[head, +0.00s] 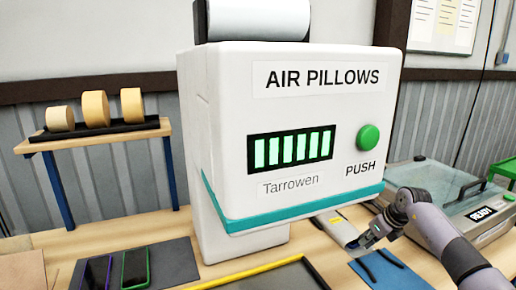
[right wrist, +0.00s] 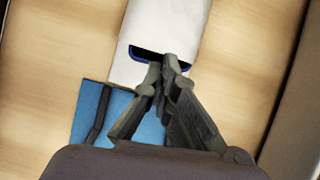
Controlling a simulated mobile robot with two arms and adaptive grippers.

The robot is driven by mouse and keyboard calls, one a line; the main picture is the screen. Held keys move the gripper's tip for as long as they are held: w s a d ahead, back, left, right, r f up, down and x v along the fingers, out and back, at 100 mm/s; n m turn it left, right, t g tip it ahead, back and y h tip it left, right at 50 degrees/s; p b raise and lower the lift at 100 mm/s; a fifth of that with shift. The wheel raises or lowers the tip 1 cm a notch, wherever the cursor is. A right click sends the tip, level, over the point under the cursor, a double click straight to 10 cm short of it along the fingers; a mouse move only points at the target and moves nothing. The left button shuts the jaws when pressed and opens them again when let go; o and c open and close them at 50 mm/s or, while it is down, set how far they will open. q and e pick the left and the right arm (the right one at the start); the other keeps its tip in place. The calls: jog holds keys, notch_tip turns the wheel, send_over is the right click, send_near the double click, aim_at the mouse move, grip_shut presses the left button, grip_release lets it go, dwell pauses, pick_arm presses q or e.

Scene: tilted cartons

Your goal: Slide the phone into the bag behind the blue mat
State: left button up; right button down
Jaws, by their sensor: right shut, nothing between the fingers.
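The white bag (head: 338,228) lies flat behind the blue mat (head: 392,272). In the right wrist view the bag (right wrist: 165,22) has its mouth towards the blue mat (right wrist: 88,108). A dark phone with a blue edge (right wrist: 150,53) shows at the bag's mouth, most of it hidden inside the bag. My right gripper (head: 364,243) is shut and empty, its fingertips (right wrist: 168,66) close to the phone's exposed end; I cannot tell whether they touch it. My left gripper is not in view.
The white air pillow machine (head: 225,130) stands tall in the middle, left of the bag. Two phones, one purple-edged (head: 96,272) and one green-edged (head: 135,267), lie on a dark mat (head: 178,262) at left. A clear-lidded machine (head: 440,185) stands at right.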

notch_tip(320, 180, up, 8)
jog(key=p, duration=0.5)
jog(key=shift+d+f, duration=0.1)
jog(key=shift+d, duration=0.05)
